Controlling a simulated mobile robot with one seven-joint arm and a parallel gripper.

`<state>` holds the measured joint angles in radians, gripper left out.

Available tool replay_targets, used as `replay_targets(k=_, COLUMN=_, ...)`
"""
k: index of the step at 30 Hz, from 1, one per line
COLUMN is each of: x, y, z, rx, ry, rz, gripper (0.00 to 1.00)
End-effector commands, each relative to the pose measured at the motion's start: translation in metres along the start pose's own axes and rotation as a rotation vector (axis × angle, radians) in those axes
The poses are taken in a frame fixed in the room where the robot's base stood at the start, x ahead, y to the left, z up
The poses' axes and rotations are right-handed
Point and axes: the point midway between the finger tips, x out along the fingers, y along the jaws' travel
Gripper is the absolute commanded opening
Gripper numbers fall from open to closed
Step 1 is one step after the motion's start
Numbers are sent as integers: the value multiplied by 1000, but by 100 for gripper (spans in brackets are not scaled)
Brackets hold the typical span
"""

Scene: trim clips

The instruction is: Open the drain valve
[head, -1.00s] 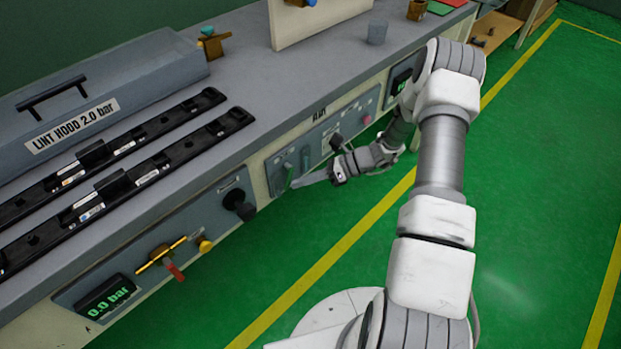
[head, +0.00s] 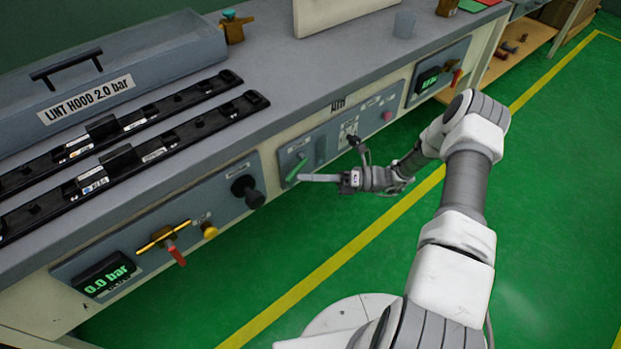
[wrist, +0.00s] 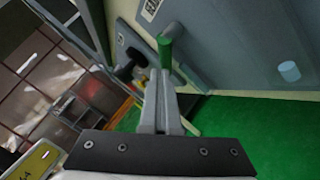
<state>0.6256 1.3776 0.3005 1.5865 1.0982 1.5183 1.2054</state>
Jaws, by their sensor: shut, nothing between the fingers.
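A green lever (head: 296,168) sits on a grey front panel (head: 321,151) of the bench. It also shows in the wrist view as a green handle (wrist: 165,52) just beyond my fingertips. My gripper (head: 303,177) is shut and empty, its fingers pointing left at the lever. In the wrist view my gripper (wrist: 161,76) ends close to the handle; I cannot tell whether they touch. A valve with a yellow bar and red handle (head: 172,248) is on the left panel beside a 0.0 bar display (head: 104,274). No readable label says which is the drain valve.
A black knob (head: 247,190) and a yellow knob (head: 208,230) stick out of the left panel. The lint hood (head: 120,75) and black rails (head: 140,160) lie on the bench top. The green floor (head: 545,200) at right is clear.

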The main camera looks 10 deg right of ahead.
Motion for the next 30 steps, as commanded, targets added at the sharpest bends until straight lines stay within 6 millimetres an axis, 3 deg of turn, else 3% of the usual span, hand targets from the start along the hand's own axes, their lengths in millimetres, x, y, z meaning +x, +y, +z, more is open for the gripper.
replay_targets(k=8, x=4, y=3, z=1, rx=77, ry=-79, rz=81, gripper=0)
replay_targets(k=30, x=9, y=7, z=1, rx=73, ry=-72, rz=77, gripper=0)
